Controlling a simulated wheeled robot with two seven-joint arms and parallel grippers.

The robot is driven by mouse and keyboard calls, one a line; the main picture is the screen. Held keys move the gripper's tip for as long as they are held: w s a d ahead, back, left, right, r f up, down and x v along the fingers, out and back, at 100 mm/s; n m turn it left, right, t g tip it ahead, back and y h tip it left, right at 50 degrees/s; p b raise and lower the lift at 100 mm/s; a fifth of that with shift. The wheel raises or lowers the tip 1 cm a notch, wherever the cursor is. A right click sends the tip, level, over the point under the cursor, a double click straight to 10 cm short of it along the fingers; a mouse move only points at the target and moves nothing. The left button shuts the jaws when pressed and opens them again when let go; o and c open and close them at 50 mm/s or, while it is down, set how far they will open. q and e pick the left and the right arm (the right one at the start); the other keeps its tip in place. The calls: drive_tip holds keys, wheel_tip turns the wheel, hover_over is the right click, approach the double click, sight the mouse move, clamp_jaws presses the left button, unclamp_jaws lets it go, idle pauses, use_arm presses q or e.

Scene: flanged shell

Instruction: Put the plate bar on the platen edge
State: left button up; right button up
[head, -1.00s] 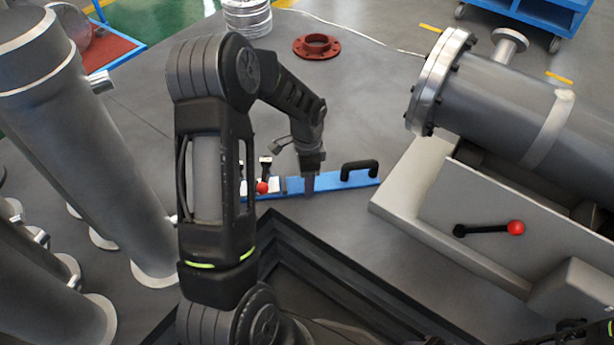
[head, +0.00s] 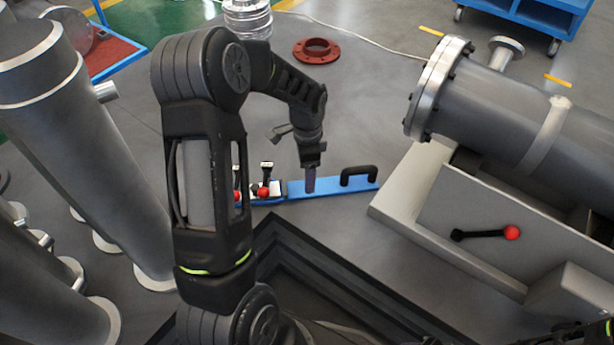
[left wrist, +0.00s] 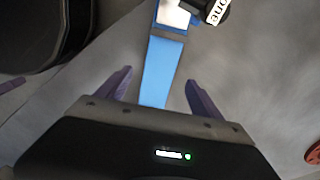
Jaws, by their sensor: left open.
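A long blue bar (head: 333,184), which I take for the plate bar, lies on the grey floor surface with a black handle (head: 358,173) at its right end. In the left wrist view the blue bar (left wrist: 160,70) runs between the fingers. My left gripper (head: 310,180) is open and points down at the bar's middle, with a finger overlapping the bar; I cannot tell whether they touch. Its two fingers (left wrist: 158,92) stand apart on either side of the bar. I cannot pick out the platen edge with certainty. My right gripper is not clearly in view.
Small clamps with red knobs (head: 264,192) stand at the bar's left end. A dark stepped frame (head: 300,262) is in front. A grey block with a red-tipped lever (head: 485,234) and a flanged cylinder (head: 490,95) are right. A red flange ring (head: 317,51) lies behind.

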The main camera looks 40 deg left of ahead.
use_arm(q)
wheel_tip(320, 180, up, 7)
drive_tip(key=p, duration=0.1)
drive_tip(key=shift+f, duration=0.2)
idle(0.8)
